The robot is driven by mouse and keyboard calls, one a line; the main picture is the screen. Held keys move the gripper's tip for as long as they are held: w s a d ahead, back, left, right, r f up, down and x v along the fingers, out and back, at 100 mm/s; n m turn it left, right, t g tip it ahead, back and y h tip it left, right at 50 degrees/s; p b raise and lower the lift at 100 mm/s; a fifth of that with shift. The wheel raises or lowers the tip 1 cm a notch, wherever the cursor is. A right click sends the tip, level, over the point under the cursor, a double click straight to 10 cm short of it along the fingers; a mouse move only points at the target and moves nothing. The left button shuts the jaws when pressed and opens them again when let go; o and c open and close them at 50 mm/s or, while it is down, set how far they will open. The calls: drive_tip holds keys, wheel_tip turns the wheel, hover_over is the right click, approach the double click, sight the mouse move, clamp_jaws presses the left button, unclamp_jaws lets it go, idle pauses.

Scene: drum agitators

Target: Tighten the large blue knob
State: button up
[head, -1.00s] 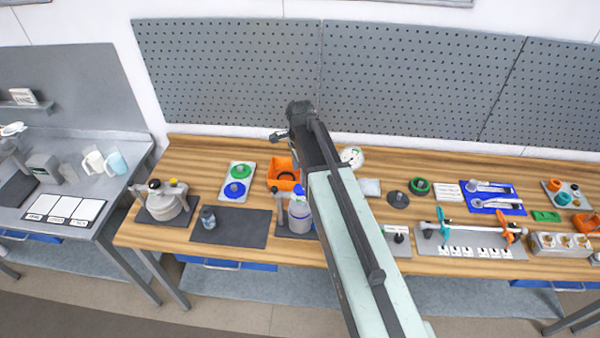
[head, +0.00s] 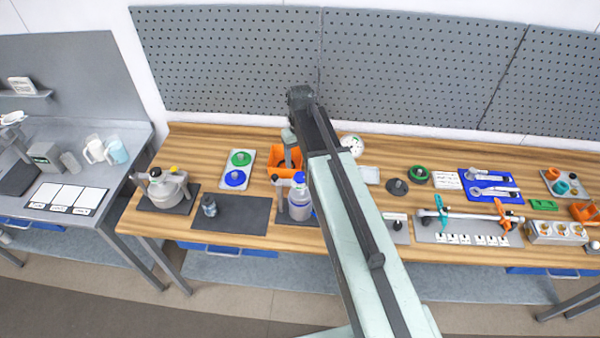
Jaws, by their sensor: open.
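A round blue knob (head: 235,179) sits on a pale upright-lying plate (head: 248,160) on the wooden bench, left of centre. A round green knob (head: 241,158) is on the same plate, just behind the blue one. My gripper (head: 289,150) hangs from the arm's far end, to the right of the plate and over the orange bin area. It is open, apart from the blue knob, and its fingertips are small and hard to make out. How tight the blue knob is cannot be told.
An orange bin (head: 276,160) is beside the plate. A blue-capped bottle (head: 300,202) stands in front of the bin. A grey kettle-like vessel (head: 166,188) stands at the left, and a small dark jar (head: 209,206) on a dark mat (head: 245,217). A pegboard (head: 230,60) rises behind.

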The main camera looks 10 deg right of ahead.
sight(300, 175)
drive_tip(key=n, duration=0.2)
drive_tip(key=shift+n, duration=0.3)
wheel_tip(300, 175, down, 8)
drive_tip(key=b, duration=0.8)
drive_tip(key=shift+r, duration=0.1)
drive_tip(key=c, duration=1.4)
